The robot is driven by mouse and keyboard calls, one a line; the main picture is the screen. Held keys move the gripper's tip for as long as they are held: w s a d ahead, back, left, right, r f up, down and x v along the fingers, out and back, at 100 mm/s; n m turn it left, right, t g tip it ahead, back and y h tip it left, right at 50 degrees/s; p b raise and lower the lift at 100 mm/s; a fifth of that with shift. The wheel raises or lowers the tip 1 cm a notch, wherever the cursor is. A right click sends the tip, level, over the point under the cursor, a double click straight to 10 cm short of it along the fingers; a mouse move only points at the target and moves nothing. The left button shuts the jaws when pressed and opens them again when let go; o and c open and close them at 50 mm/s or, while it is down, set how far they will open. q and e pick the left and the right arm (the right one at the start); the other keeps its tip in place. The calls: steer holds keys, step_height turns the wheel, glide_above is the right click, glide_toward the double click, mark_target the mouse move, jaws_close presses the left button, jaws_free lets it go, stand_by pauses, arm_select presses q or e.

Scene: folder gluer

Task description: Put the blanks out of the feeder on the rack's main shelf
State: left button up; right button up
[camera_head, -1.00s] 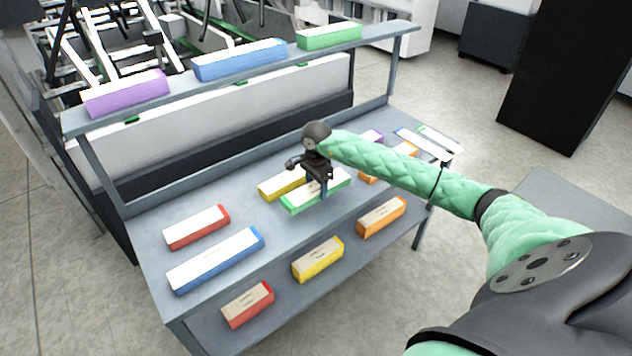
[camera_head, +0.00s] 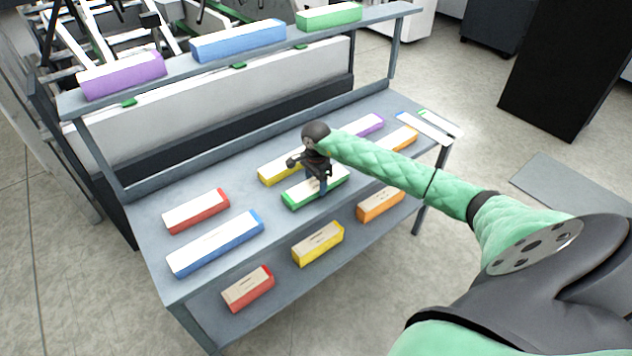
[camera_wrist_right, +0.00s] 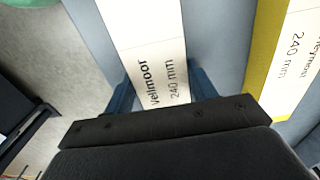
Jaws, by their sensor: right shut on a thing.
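My right gripper (camera_head: 318,188) is shut on a white-topped stack of blanks with green sides (camera_head: 300,199), over the front part of the rack's main shelf (camera_head: 150,215). In the right wrist view the held stack (camera_wrist_right: 147,40) reads "Velmoor 240 mm" and lies between the two fingers. I cannot tell whether it touches the shelf. Behind it is a yellow stack (camera_head: 272,174), partly hidden by the gripper; a yellow stack labelled 240 mm also shows in the wrist view (camera_wrist_right: 295,50). My left gripper is not in view.
Red (camera_head: 196,211), blue (camera_head: 215,243), purple (camera_head: 368,125) and orange (camera_head: 402,138) stacks share the main shelf. Loose white strips (camera_head: 425,128) lie at its right end. More stacks sit on the upper shelf (camera_head: 180,70) and lower shelf (camera_head: 285,293). A machine stands behind.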

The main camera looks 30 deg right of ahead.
steer(key=shift+f+b, duration=0.45)
stand_by(0.3)
steer(key=o, duration=1.4)
steer(key=shift+c, duration=0.2)
